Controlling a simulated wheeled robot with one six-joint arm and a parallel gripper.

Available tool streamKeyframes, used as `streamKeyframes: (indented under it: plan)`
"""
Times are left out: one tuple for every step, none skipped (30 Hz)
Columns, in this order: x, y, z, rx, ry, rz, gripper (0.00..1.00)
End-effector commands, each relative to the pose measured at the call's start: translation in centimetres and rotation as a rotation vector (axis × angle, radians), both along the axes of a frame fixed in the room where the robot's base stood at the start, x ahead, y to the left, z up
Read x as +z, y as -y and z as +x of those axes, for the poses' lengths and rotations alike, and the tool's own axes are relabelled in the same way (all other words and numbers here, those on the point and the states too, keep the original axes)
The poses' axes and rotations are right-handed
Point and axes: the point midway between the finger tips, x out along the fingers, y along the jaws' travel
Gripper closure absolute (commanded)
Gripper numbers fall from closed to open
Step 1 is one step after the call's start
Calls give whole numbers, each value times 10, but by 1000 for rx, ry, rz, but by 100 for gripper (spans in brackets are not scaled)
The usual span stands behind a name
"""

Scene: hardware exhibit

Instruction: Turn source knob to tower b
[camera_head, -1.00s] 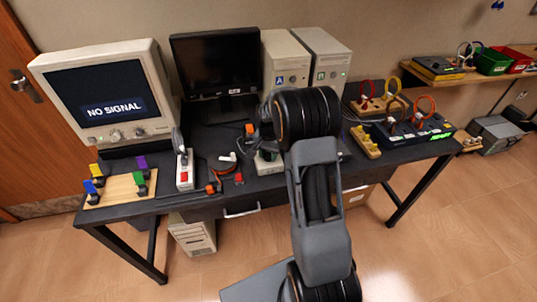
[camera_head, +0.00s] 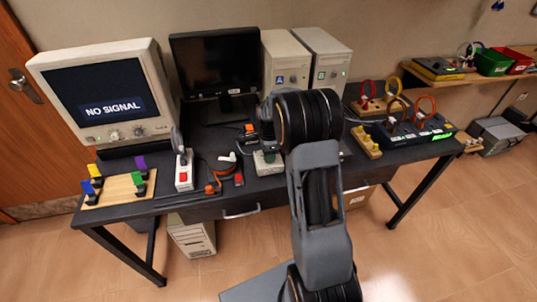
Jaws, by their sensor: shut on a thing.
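A beige monitor (camera_head: 105,95) reading NO SIGNAL and a dark monitor (camera_head: 215,65) stand at the back. A red-switched power strip (camera_head: 184,172), a board with coloured clips (camera_head: 118,188) and cable boards (camera_head: 405,132) flank the box.

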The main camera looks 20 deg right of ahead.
Motion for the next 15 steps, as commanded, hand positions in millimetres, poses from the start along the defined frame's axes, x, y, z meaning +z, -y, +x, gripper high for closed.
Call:
streamKeyframes:
  plan:
    - [0, 0, 0, -39, 2, -1, 86]
    - [0, 0, 0, -64, 2, -1, 86]
    - [0, 0, 0, -96, 2, -1, 86]
    - [0, 0, 0, -119, 2, -1, 86]
    - [0, 0, 0, -141, 2, -1, 86]
    - [0, 0, 0, -169, 2, -2, 86]
    - [0, 0, 0, -190, 2, -2, 86]
    - [0, 0, 1, -209, 3, -2, 86]
    - [0, 0, 1, -232, 3, -1, 86]
    - [1, 0, 1, -250, 3, -1, 86]
    - [1, 0, 1, -265, 3, -1, 86]
    - [1, 0, 1, -285, 3, -1, 86]
    - [1, 0, 1, -298, 3, -1, 86]
    - [1, 0, 1, -311, 3, -1, 86]
    - [1, 0, 1, -326, 3, -1, 86]
